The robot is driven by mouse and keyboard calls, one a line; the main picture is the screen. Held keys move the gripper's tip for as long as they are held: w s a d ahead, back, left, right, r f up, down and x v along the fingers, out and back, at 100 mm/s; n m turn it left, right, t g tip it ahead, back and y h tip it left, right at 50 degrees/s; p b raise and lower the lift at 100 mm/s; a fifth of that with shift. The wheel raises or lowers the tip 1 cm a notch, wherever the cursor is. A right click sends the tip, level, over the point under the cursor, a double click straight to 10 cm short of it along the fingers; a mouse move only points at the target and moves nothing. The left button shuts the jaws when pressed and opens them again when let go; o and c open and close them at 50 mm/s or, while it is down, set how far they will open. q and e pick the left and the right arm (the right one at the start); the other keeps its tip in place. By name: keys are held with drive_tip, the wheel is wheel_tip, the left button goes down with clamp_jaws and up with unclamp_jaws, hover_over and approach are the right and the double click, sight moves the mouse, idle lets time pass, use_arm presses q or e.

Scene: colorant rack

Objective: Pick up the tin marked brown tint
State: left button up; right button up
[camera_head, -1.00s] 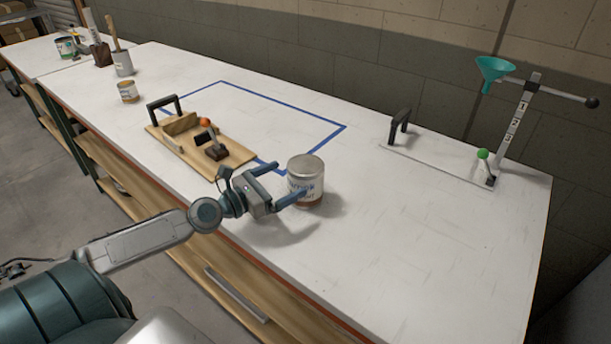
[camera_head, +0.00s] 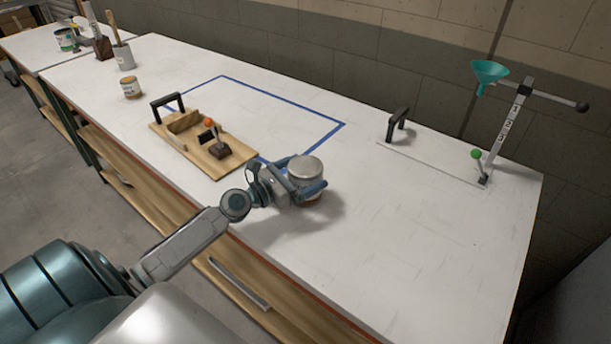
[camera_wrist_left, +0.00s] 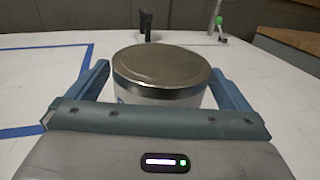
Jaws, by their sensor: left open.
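A tin (camera_head: 306,169) with a metal lid and a white label over a brown lower band stands upright on the white bench. Its label is mostly hidden by my gripper now. My left gripper (camera_head: 308,187) is open, with one finger on each side of the tin. In the left wrist view the tin (camera_wrist_left: 160,72) sits between the two fingers of the left gripper (camera_wrist_left: 163,88). A gap shows at the left finger; contact on the right is hard to tell. My right gripper is not in view.
A wooden board (camera_head: 228,160) with a black handle lies left of the tin, by a blue taped outline (camera_head: 284,93). A smaller tin (camera_head: 130,88) stands further left. A stand with a teal funnel (camera_head: 489,73) is at the right. The bench right of the tin is clear.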

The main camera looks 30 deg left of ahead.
use_arm(q)
drive_tip(key=shift+w+d, duration=0.2)
drive_tip(key=shift+w, duration=0.3)
drive_tip(key=shift+c, duration=0.4)
drive_tip(key=c, duration=1.1)
drive_tip(key=shift+r, duration=0.1)
